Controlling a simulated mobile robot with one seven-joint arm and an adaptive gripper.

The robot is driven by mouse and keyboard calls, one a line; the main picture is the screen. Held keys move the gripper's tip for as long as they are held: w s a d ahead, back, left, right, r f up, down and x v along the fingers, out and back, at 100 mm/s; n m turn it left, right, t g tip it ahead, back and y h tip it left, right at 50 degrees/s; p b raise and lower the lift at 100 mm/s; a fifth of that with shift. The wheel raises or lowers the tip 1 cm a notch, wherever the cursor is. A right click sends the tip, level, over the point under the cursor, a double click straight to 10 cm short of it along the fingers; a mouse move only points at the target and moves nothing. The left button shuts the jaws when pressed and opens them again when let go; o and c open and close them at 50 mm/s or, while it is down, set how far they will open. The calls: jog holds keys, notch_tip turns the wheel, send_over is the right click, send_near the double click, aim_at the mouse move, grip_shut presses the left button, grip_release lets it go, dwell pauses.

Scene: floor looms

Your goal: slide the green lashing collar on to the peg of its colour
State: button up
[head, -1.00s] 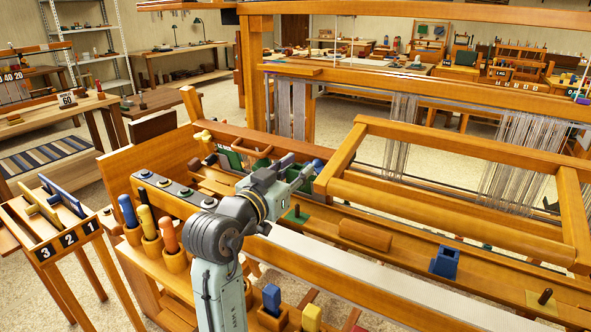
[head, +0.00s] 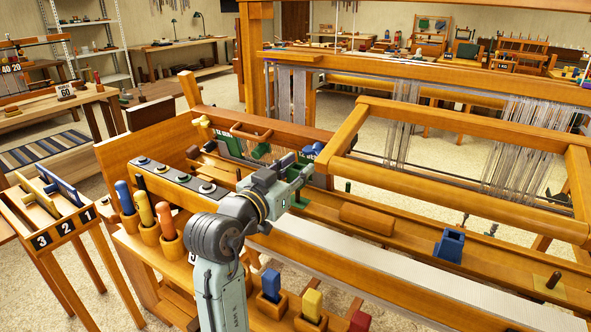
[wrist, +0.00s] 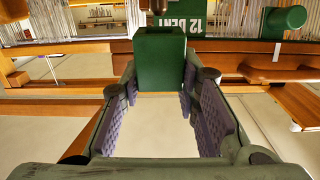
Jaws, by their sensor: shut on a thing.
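The green lashing collar (wrist: 160,62) is a dark green block with an opening in its top. In the wrist view it sits between the tips of my gripper (wrist: 158,86), whose purple-padded fingers are shut on it. In the head view my gripper (head: 303,172) is over the loom's front beam, left of the wooden roller block. A green patch (head: 300,198) shows just below the gripper. I cannot tell whether it is the green peg's base or the collar. The green peg itself is not clearly visible, probably hidden by the gripper.
A blue block (head: 449,245) and a dark peg on a wooden base (head: 553,281) stand along the beam to the right. A wooden block (head: 367,219) lies nearer. A green cylinder (wrist: 285,19) is at the upper right of the wrist view. Colored handles (head: 145,214) stand at the left.

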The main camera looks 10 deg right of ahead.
aim_at(296, 204)
jog(key=shift+f, duration=0.2)
jog(key=shift+f+b, duration=1.2)
jog(key=shift+f, duration=0.1)
jog(key=shift+f, duration=0.1)
dwell(0.3)
jog(key=shift+f+b, duration=0.7)
jog(key=shift+f, duration=0.05)
jog(key=shift+f, duration=0.15)
jog(key=o, duration=1.2)
jog(key=shift+o, duration=0.2)
jog(key=shift+a, duration=0.1)
jog(key=v, duration=1.2)
